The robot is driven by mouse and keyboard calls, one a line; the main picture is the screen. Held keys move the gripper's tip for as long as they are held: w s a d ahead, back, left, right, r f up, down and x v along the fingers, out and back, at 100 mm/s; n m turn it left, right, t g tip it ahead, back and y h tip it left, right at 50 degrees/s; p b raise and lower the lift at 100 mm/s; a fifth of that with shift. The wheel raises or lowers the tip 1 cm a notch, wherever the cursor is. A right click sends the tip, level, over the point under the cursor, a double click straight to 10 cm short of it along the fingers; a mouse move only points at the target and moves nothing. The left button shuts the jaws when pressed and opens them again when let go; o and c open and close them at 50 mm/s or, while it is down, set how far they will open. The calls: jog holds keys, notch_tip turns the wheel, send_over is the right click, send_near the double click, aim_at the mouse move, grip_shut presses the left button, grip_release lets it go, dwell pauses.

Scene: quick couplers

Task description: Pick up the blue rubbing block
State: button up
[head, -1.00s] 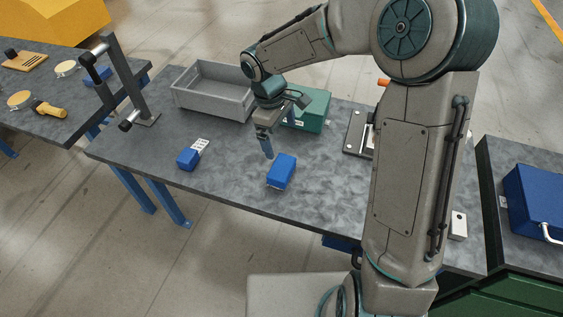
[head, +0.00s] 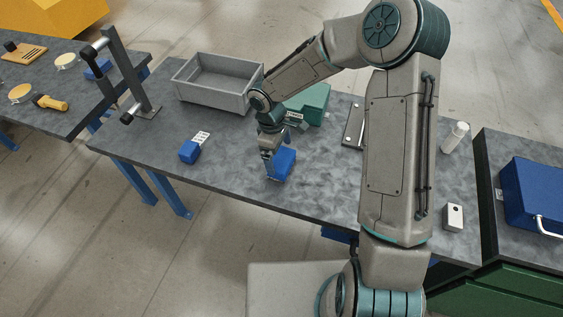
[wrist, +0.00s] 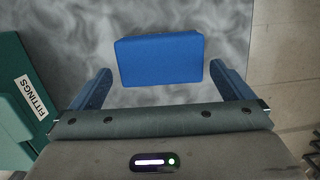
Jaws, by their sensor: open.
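A plain blue block (head: 285,162) sits on the dark grey table near its front edge. In the wrist view the block (wrist: 160,60) lies ahead of and between the two blue fingers. My gripper (head: 271,170) is over the block's left side in the head view and hides part of it. In the wrist view my gripper (wrist: 163,88) is open, with a gap on each side of the block. A second blue block (head: 189,152), with a white labelled piece beside it, lies further left on the table. The frames do not show which block is the rubbing block.
A grey open bin (head: 215,85) stands at the back left. A green case (head: 312,103), labelled FITTINGS in the wrist view, is close behind my gripper. A dark post stand (head: 140,90) is at the left end. The table between the blocks is clear.

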aim_at(282, 159)
jog(key=shift+s+d+f, duration=0.15)
jog(key=shift+d+f, duration=0.1)
jog(key=shift+f, duration=0.6)
jog(key=shift+s+d+f, duration=0.1)
jog(key=shift+d+f, duration=0.1)
jog(key=shift+f, duration=0.65)
jog(key=c, duration=0.8)
jog(key=shift+r, duration=0.1)
jog(key=shift+r, duration=0.4)
jog(key=r, duration=0.1)
jog(key=d+r, duration=0.1)
jog(key=r, duration=0.1)
jog(key=shift+s+r, duration=0.15)
jog(key=shift+r, duration=0.15)
jog(key=s+d+r, duration=0.1)
jog(key=d+r, duration=0.1)
jog(key=d, duration=0.1)
jog(key=s+d+r, duration=0.2)
jog(key=d, duration=0.1)
jog(key=s+d+r, duration=0.2)
jog(key=d, duration=0.1)
jog(key=shift+s+r+b, duration=0.2)
jog(key=shift+s+b, duration=0.05)
jog(key=shift+b, duration=0.05)
